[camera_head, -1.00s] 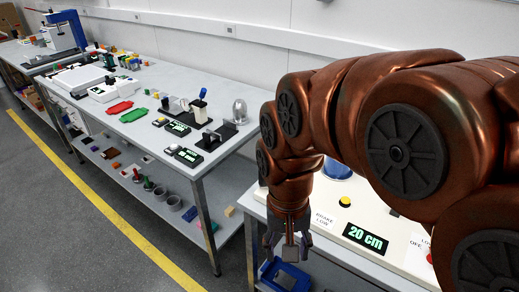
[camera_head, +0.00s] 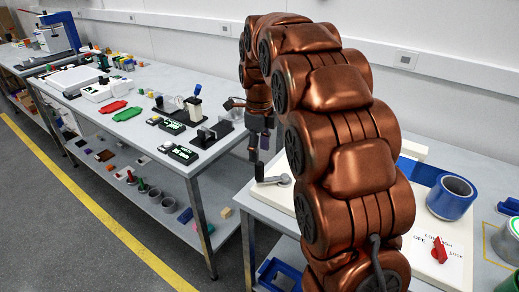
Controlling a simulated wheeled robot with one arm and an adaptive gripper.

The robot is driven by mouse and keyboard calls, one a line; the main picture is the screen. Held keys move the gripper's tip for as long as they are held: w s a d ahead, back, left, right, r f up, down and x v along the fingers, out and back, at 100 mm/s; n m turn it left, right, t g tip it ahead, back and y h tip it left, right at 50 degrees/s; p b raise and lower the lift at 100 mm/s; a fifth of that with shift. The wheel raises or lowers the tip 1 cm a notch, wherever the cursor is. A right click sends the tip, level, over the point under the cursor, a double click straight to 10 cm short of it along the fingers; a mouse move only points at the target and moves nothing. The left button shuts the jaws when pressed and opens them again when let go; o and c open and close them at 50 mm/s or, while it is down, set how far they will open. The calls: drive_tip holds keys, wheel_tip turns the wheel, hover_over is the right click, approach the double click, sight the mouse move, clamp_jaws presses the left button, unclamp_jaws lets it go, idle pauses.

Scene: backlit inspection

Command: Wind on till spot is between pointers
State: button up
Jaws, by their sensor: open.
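The cream winding unit (camera_head: 415,262) stands on the near table, largely hidden by my arm. A grey crank (camera_head: 277,181) with an upright dark knob (camera_head: 259,172) shows at its left end. My gripper (camera_head: 260,150) points down, open, just above the knob; I cannot tell whether the fingers touch or surround it. A strip of blue web (camera_head: 420,173) and a blue roll (camera_head: 450,197) show right of my arm. A red switch (camera_head: 438,250) sits on the unit's front right, by an OFF label. The spot and pointers are not visible.
A blue tray (camera_head: 279,275) is low at the near table's left. A grey bench (camera_head: 140,130) with several devices stands at left, its shelf holding loose parts. A grey cylinder (camera_head: 507,240) is at the right edge. Grey floor with a yellow line is open at left.

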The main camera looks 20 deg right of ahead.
sight(259, 169)
drive_tip(key=shift+w+d+f+m, duration=0.3)
drive_tip(key=shift+w+m, duration=0.3)
drive_tip(key=shift+w, duration=0.05)
drive_tip(key=shift+f, duration=0.3)
wheel_tip(259, 169, down, 8)
drive_tip(key=shift+f+b, duration=0.1)
drive_tip(key=shift+b, duration=1.1)
drive_tip(key=shift+w+r, duration=0.1)
drive_tip(key=shift+r, duration=0.1)
drive_tip(key=shift+c, duration=0.8)
drive_tip(key=c, duration=0.8)
